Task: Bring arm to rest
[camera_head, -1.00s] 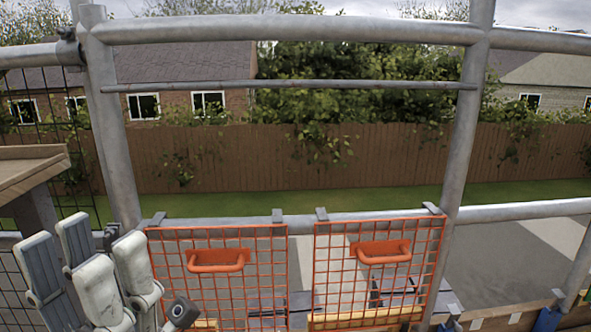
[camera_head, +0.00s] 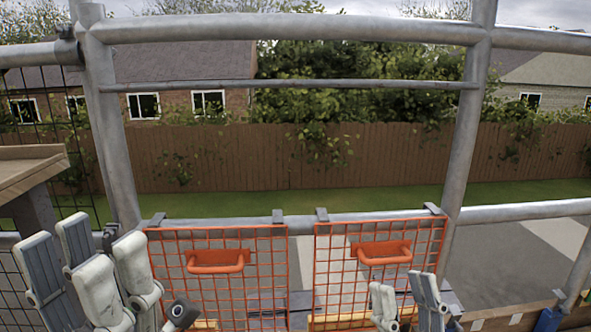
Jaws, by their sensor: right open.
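My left gripper (camera_head: 81,245) is at the lower left with its fingers pointing up. Its grey-padded fingers and pale fingers stand apart, and no object shows between them. It is in front of the railing, left of the left orange mesh gate (camera_head: 167,300). My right gripper (camera_head: 404,284) shows at the bottom, right of centre, in front of the right orange mesh gate (camera_head: 327,285). Its fingers point up with an empty gap between them. The lower parts of both grippers are cut off by the bottom edge.
Grey scaffold tubes (camera_head: 285,30) frame the view, with a thin bar (camera_head: 290,85) across. Both gates have orange handles. A wooden ledge (camera_head: 30,165) stands at the left edge, above my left gripper. A brown fence (camera_head: 240,160) and grass lie beyond.

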